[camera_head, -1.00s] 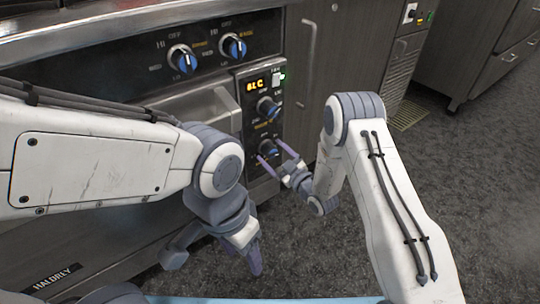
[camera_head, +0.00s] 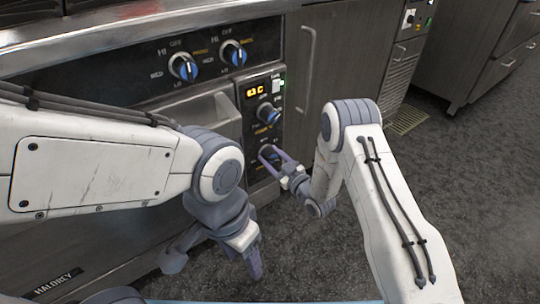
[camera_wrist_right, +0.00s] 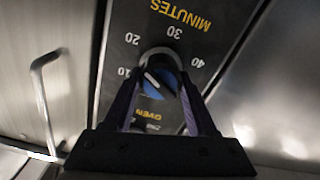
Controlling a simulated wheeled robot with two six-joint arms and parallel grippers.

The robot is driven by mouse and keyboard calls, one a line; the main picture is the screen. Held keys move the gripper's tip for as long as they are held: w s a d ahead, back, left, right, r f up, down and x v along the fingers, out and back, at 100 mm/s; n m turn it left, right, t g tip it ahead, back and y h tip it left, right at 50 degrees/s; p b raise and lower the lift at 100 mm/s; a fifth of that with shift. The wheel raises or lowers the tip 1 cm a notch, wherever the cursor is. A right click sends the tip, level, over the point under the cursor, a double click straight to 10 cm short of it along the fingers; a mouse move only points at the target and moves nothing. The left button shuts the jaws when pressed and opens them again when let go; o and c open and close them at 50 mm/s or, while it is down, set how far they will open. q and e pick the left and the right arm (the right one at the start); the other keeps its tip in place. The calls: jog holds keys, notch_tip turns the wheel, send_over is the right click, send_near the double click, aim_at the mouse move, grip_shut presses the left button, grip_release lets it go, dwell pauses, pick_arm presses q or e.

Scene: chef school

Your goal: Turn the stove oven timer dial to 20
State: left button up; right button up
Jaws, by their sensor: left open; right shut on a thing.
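The timer dial (camera_wrist_right: 160,82) is a round knob with a blue face and pale rim on the black stove panel. In the right wrist view MINUTES and the numbers 10, 20, 30 and 40 surround it, upside down. A white line on its face slants toward the 10 and 20 side; the exact reading is unclear. My right gripper (camera_wrist_right: 160,100) is shut on the dial, one finger on each side. In the head view this gripper (camera_head: 270,157) partly hides the lower dial. My left gripper (camera_head: 243,262) is open and empty, low in front of the oven.
Another knob (camera_head: 266,112) and an orange display (camera_head: 257,91) sit above the timer dial. Two blue knobs (camera_head: 183,67) (camera_head: 233,53) are on the upper panel. The oven handle (camera_head: 225,106) is left of the timer panel. Floor is open at right.

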jog(key=shift+s, duration=0.1)
jog(key=o, duration=1.4)
jog(key=shift+c, duration=0.2)
jog(key=p+v, duration=0.3)
jog(key=v, duration=0.7)
jog(key=shift+s, duration=0.15)
jog(key=shift+d, duration=0.1)
